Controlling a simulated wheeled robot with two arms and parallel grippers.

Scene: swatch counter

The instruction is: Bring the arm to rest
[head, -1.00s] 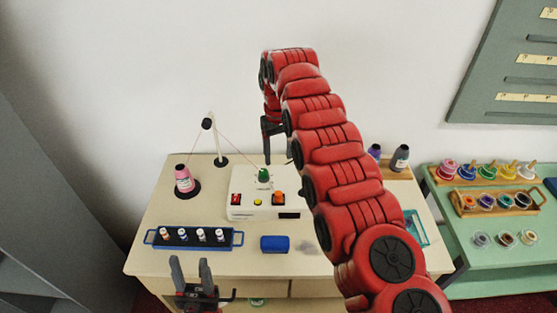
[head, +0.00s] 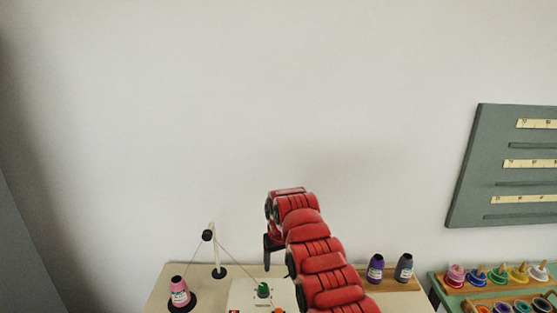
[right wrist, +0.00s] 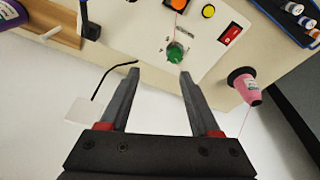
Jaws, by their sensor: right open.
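My right arm (head: 322,262) is red and reaches up from the bottom of the head view, over the table. Its dark gripper (head: 272,252) points down beside the white winding machine (head: 245,294). In the right wrist view the two fingers of the right gripper (right wrist: 158,75) are apart with nothing between them. The machine's green knob (right wrist: 176,52) shows beyond the fingertips, and the machine body (right wrist: 215,62) lies behind it. My left gripper is out of view.
A pink thread cone (head: 179,294) and a thread post (head: 217,255) stand left of the arm. Purple (head: 375,269) and grey (head: 404,267) cones stand on a wooden rack to the right. Coloured spools (head: 500,276) sit at far right.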

